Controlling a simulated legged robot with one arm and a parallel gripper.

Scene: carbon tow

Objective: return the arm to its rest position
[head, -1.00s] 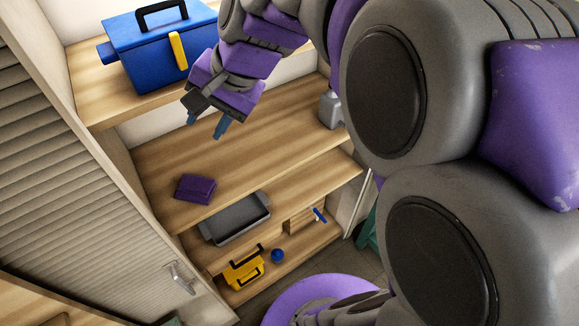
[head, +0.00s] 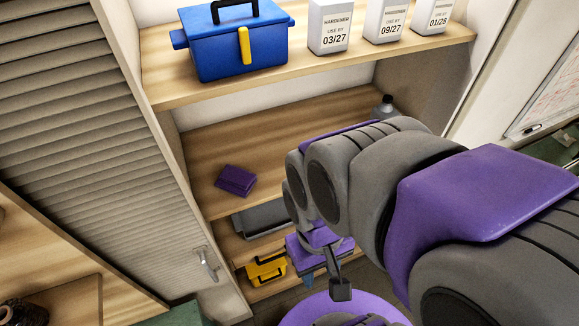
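My arm is folded in the right half of the head view, with its large grey joints close to the camera. My gripper (head: 320,272) hangs low, under the folded elbow and in front of the lower shelves. Its two blue-grey fingers appear apart, with nothing seen between them, though arm parts cover some of it. My purple round body part shows just below it.
A cabinet holds a blue toolbox (head: 240,45) and white hardener boxes (head: 330,27) on top, a purple folded cloth (head: 235,180), a grey tray (head: 262,219) and a yellow toolbox (head: 267,270) lower down. A louvred door (head: 95,130) stands left.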

